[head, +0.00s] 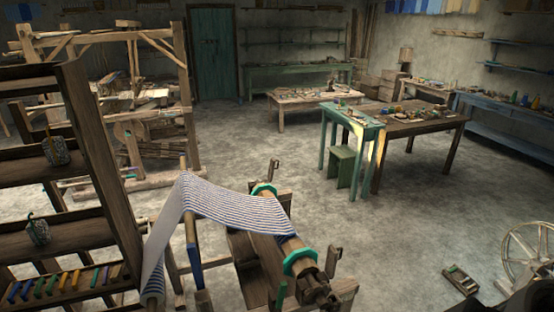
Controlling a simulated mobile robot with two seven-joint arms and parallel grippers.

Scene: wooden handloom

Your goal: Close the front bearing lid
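A wooden roller (291,244) carries a blue-and-white striped cloth (235,205) in the lower middle of the head view. Teal rings circle the roller near its far end (264,190) and its near end (299,262). A small wooden piece (333,261) stands upright beside the near end and looks like the front bearing lid, raised open. A similar piece (273,171) stands up at the far end. The near wooden support (343,289) is partly cut off by the bottom edge. Neither of my grippers is in view.
A dark wooden shelf rack (95,150) fills the left side. A spinning wheel (530,255) and a small wooden object (460,280) are on the floor at right. Open floor (400,235) lies right of the roller. Tables (425,125) stand behind.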

